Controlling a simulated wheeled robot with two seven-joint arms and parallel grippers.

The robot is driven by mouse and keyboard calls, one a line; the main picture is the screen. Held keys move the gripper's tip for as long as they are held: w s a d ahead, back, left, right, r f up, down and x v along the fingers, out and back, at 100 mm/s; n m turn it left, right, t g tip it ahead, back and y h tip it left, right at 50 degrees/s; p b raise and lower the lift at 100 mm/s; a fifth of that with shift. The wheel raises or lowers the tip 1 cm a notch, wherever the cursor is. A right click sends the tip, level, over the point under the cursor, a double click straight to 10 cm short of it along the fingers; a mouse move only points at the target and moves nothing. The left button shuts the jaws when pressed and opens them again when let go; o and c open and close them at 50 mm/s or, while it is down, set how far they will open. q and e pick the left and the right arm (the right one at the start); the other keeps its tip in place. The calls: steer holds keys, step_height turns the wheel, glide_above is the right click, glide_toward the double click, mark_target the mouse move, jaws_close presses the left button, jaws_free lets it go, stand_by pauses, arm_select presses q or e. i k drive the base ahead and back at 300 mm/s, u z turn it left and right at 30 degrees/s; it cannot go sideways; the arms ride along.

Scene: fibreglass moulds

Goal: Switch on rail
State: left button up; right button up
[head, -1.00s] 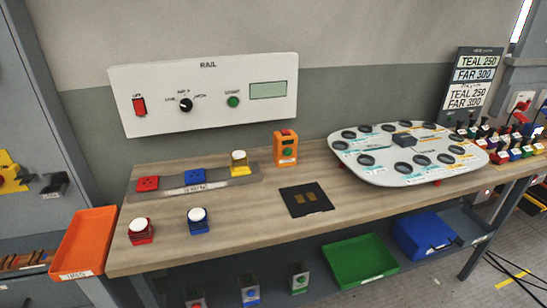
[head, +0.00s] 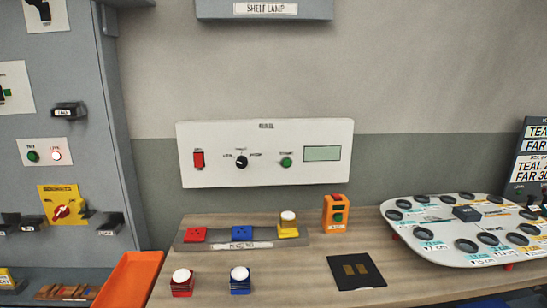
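The white rail panel (head: 265,171) is on the wall above the bench, with a blurred heading that read RAIL in the earlier frame. I cannot tell the switch's position. Neither of my grippers is in the head view.
The wooden bench (head: 300,258) below holds a strip with red, blue and yellow blocks (head: 237,234), white-topped red and blue items, an orange device (head: 335,213), a black pad (head: 355,271) and a white oval board (head: 470,232). A grey cabinet (head: 92,130) stands left. The wall before the panel is unobstructed.

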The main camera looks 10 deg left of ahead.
mark_target(199, 157)
steer(key=k, duration=0.5)
steer(key=u, duration=1.7)
steer(key=i, duration=1.25)
steer(key=z, duration=2.2)
